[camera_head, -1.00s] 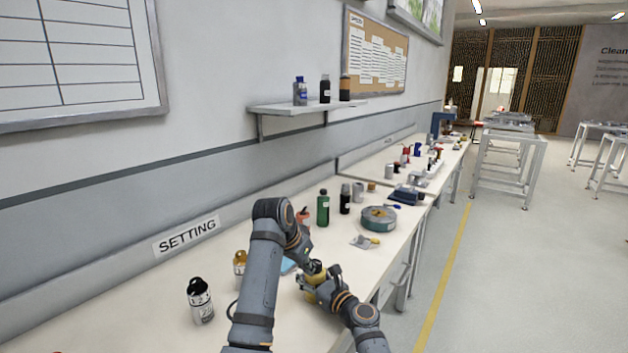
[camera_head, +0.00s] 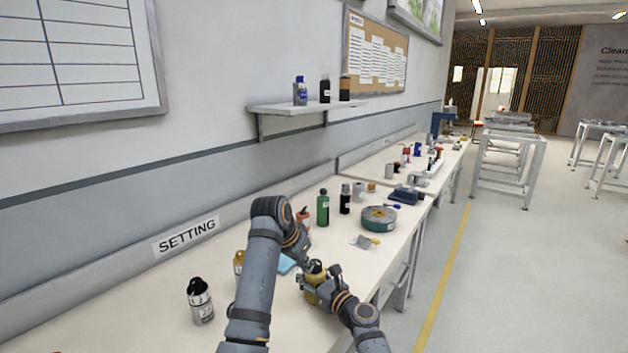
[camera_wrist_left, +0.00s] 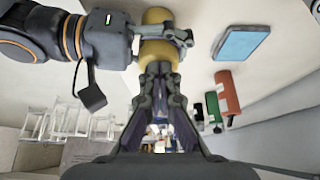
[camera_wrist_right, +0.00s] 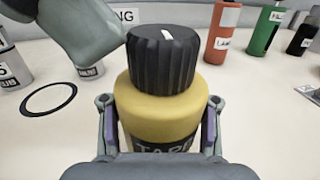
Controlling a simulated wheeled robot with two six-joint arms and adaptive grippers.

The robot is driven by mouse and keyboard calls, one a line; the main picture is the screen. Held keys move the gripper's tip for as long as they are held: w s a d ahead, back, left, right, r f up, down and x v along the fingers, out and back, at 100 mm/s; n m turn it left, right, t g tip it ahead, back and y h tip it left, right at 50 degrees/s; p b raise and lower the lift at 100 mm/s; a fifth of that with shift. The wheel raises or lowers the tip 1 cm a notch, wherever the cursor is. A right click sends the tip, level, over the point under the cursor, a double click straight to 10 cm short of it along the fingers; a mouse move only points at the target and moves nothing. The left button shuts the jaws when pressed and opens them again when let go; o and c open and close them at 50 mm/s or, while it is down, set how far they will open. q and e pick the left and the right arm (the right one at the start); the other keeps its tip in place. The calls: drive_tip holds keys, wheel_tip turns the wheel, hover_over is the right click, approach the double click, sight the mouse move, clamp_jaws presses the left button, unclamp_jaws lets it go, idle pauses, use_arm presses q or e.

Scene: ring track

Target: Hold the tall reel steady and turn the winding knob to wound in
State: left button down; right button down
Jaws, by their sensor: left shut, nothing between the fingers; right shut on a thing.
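The tall reel (camera_wrist_right: 160,103) is yellow, with a dark label band and a black ribbed winding knob (camera_wrist_right: 163,58) on top. A white mark shows on the knob, toward the far side. The reel stands upright on the bench. My right gripper (camera_wrist_right: 160,115) is shut around its body, a finger on each side. My left gripper (camera_wrist_left: 160,75) is shut and empty, with its fingertips close to the reel's knob end; it also shows at the knob's upper left in the right wrist view (camera_wrist_right: 80,28). I cannot tell whether it touches the knob.
A blue flat pad (camera_wrist_left: 241,42) lies near the reel. Behind are an orange bottle (camera_wrist_right: 223,30), a green bottle (camera_head: 323,208) and a round green container (camera_head: 379,218). A black ring (camera_wrist_right: 50,98) lies flat.

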use_arm(q)
wheel_tip(320, 180, up, 6)
drive_tip(key=shift+s+a, duration=0.2)
drive_tip(key=shift+s, duration=0.1)
idle(0.4)
use_arm(e)
drive_tip(key=shift+c, duration=2.3)
unclamp_jaws()
drive_tip(key=shift+s, duration=0.1)
drive_tip(key=v, duration=1.2)
use_arm(q)
drive_tip(key=shift+d+f, duration=0.1)
